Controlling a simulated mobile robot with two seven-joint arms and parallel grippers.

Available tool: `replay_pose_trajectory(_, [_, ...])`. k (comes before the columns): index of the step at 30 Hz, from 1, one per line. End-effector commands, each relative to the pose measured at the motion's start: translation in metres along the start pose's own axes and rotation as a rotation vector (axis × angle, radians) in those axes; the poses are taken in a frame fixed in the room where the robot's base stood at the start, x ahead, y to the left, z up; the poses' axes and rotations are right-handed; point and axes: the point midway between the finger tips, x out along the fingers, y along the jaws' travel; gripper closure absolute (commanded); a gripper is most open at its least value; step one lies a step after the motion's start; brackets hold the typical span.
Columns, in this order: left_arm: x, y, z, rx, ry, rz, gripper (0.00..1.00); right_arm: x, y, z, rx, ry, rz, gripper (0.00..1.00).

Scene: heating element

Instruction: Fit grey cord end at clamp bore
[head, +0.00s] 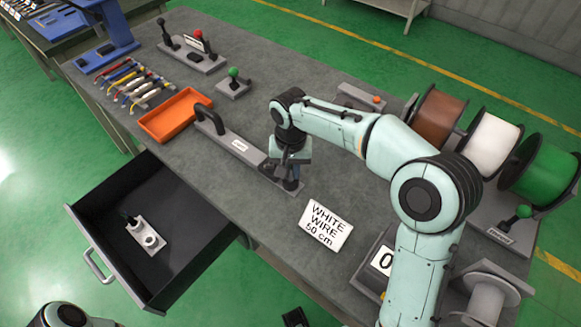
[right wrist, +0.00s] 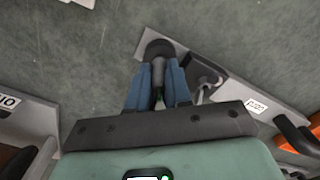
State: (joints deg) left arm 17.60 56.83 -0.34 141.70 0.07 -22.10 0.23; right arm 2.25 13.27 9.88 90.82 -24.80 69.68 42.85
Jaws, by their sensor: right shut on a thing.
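My right gripper (head: 290,180) points down at the near end of a long grey labelled fixture (head: 225,142) on the bench. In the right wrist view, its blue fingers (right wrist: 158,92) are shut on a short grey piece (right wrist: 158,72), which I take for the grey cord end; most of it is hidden. Its far tip meets or overlaps a round black part (right wrist: 159,49) at the fixture's end, which seems to be the clamp. The bore is hidden, so I cannot tell whether the piece is inside.
An orange tray (head: 176,115) and a row of coloured cords (head: 130,85) lie to the left. A white-wire card (head: 326,222) lies right of the fixture. Wire spools (head: 494,140) stand at the right. A drawer (head: 180,255) hangs open in front.

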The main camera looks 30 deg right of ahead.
Motion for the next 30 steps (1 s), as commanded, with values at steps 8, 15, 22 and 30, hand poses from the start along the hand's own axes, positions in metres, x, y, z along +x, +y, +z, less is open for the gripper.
replay_pose_trajectory(8, [0.005, -0.002, 0.0, -0.001, -0.001, -0.001, 0.57, 0.008, 0.0, 0.0, 0.0, -0.001, 0.001, 1.0])
replay_pose_trajectory(15, [0.005, -0.002, 0.0, -0.001, -0.002, -0.001, 0.57, 0.009, 0.0, 0.0, 0.0, 0.0, 0.0, 0.51])
replay_pose_trajectory(22, [0.005, -0.002, 0.0, -0.001, -0.002, -0.001, 0.57, 0.008, 0.0, 0.0, 0.0, 0.0, 0.0, 0.51])
replay_pose_trajectory(30, [-0.001, 0.001, 0.0, 0.0, 0.0, 0.0, 0.57, -0.026, -0.001, -0.001, 0.0, 0.004, -0.004, 0.51])
